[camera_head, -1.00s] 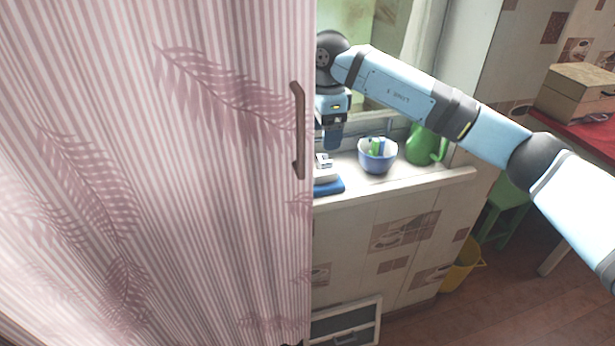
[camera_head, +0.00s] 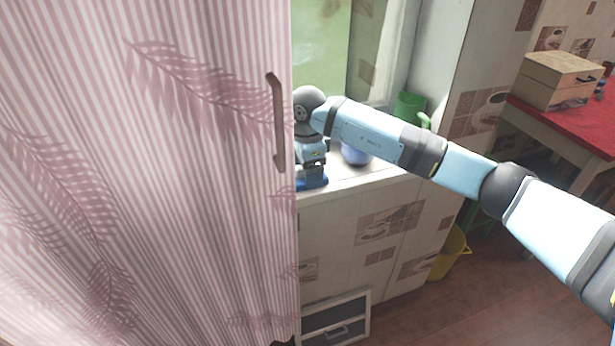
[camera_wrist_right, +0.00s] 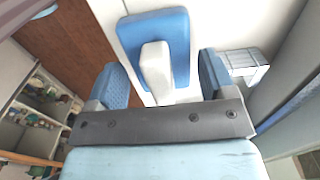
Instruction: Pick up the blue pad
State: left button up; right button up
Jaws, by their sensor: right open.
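The blue pad (camera_wrist_right: 176,22) lies on the white counter in the right wrist view, with a white block-shaped piece (camera_wrist_right: 155,68) standing up from it. My right gripper (camera_wrist_right: 160,80) is open, one finger on each side of the white piece, with no clear contact. In the head view my right gripper (camera_head: 311,174) points down at the pad (camera_head: 316,184), which is mostly hidden behind it. My left gripper is not in view.
The striped pink cabinet door (camera_head: 150,180) with a handle stands close on the left. A blue bowl (camera_head: 355,154), partly hidden by my arm, and a green jug (camera_head: 409,106) stand on the counter (camera_head: 375,176). A small white box (camera_wrist_right: 246,62) is right of the pad.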

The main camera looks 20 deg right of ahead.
jog(key=shift+f, duration=0.75)
jog(key=shift+c, duration=0.2)
jog(key=c, duration=0.6)
jog(key=shift+r, duration=0.2)
jog(key=shift+c, duration=0.2)
pick_arm(q)
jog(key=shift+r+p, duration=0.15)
jog(key=shift+p, duration=0.45)
pick_arm(e)
notch_tip(320, 180, up, 20)
jog(key=shift+f, duration=0.15)
jog(key=shift+o, duration=1.1)
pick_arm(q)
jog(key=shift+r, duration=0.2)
pick_arm(e)
jog(key=shift+c, duration=0.8)
